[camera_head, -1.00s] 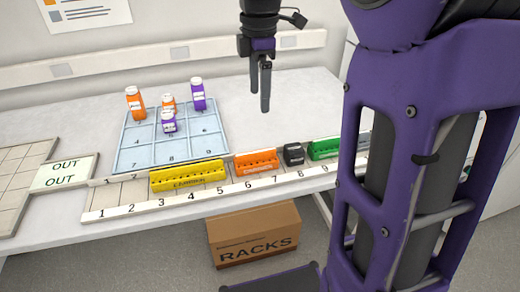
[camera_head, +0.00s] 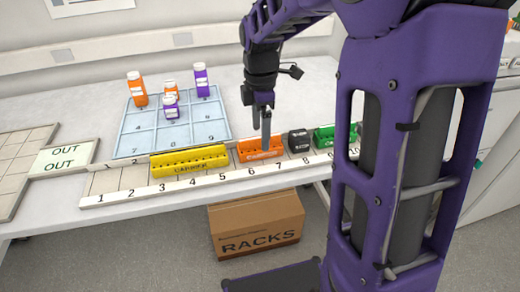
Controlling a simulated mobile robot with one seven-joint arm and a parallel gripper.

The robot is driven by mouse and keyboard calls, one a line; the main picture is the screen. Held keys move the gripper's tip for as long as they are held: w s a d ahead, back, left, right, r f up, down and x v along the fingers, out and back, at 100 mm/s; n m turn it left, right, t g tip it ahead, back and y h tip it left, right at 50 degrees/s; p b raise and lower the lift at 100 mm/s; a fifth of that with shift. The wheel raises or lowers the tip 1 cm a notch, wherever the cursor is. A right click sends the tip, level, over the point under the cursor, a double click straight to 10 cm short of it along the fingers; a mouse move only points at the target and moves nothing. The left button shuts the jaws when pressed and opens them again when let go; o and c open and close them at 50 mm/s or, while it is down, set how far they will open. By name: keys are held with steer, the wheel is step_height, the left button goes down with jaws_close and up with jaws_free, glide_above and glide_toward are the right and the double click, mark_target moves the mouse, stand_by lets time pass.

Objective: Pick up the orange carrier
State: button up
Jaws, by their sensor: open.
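The orange carrier (camera_head: 250,150) is a short orange block with a row of holes, standing on the numbered strip behind the numbers 6 and 7. My gripper (camera_head: 266,140) points down at the carrier, with its dark fingers open.
The yellow carrier (camera_head: 188,163) stands left of the orange one. A small black block (camera_head: 299,141) and a green carrier (camera_head: 335,137) stand close on its right. A blue grid tray (camera_head: 140,138) with orange and purple bottles lies behind. A RACKS box (camera_head: 255,225) is below.

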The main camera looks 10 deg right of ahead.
mark_target(260, 146)
step_height(260, 146, down, 3)
steer(key=shift+r, duration=0.1)
jaws_close()
stand_by(0.4)
